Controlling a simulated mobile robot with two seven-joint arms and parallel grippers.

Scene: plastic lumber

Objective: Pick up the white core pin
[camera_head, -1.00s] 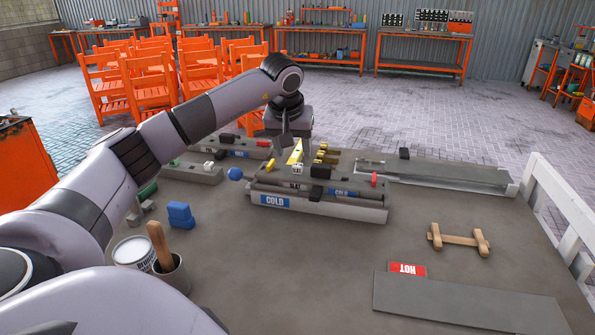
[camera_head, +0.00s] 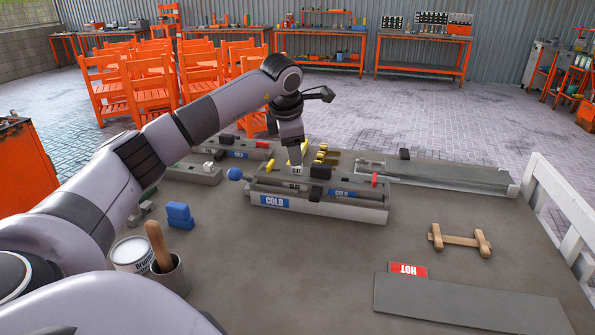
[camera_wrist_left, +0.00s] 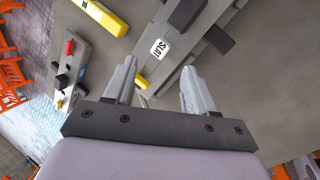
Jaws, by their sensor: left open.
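My left gripper (camera_head: 297,158) is open and points down over the back of the grey mold marked COLD (camera_head: 340,208). In the left wrist view its two fingers (camera_wrist_left: 160,68) stand apart with nothing gripped. A small white block (camera_head: 296,170) shows just below the fingertips in the head view. In the left wrist view a white face lettered SLAT (camera_wrist_left: 160,48) lies beyond the fingertips, on or beside a grey bar. I cannot tell which white piece is the core pin. My right gripper is not in view.
Black blocks (camera_head: 320,172), a red piece (camera_head: 374,180) and yellow pieces (camera_head: 329,158) crowd the mold. A blue ball-shaped knob (camera_head: 235,174) is at its left. The table's front middle is clear.

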